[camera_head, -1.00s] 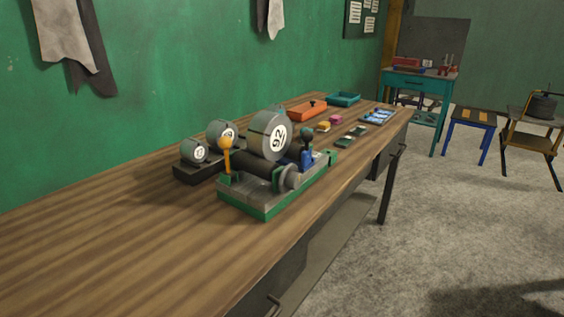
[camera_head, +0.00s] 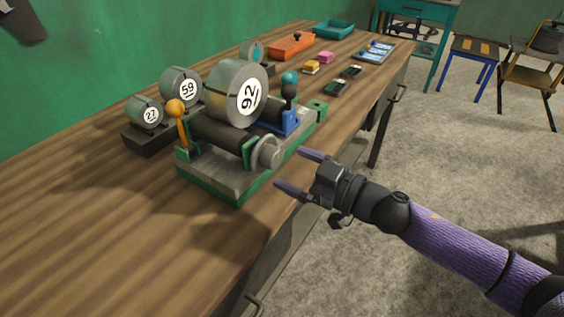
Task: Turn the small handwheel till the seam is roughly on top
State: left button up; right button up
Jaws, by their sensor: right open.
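The small handwheel (camera_head: 269,152) is a grey disc on the near right end of a green and grey machine (camera_head: 208,179) on the wooden bench. I cannot make out a seam on the handwheel. A large grey cylinder (camera_head: 229,91) marked 92 sits on the machine, with a dark line across its upper side; whether that line is the seam I cannot tell. My right gripper (camera_head: 292,169) is open and empty, just right of the handwheel and apart from it, its fingers pointing left toward it. My left gripper is not in view.
Cylinders marked 59 (camera_head: 180,86) and 22 (camera_head: 144,112) sit on a dark rack behind. An orange tray (camera_head: 291,47) and small blocks lie farther back. The near bench is clear.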

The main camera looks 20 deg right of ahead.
jog(key=shift+x, duration=1.15)
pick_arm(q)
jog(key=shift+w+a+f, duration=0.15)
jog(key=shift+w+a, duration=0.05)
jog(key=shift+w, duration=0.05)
pick_arm(e)
jog(key=shift+w+a, duration=0.2)
jog(key=shift+w, duration=0.05)
jog(key=c, duration=1.3)
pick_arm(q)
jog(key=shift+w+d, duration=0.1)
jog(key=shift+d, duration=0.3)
pick_arm(e)
jog(key=shift+n, duration=0.3)
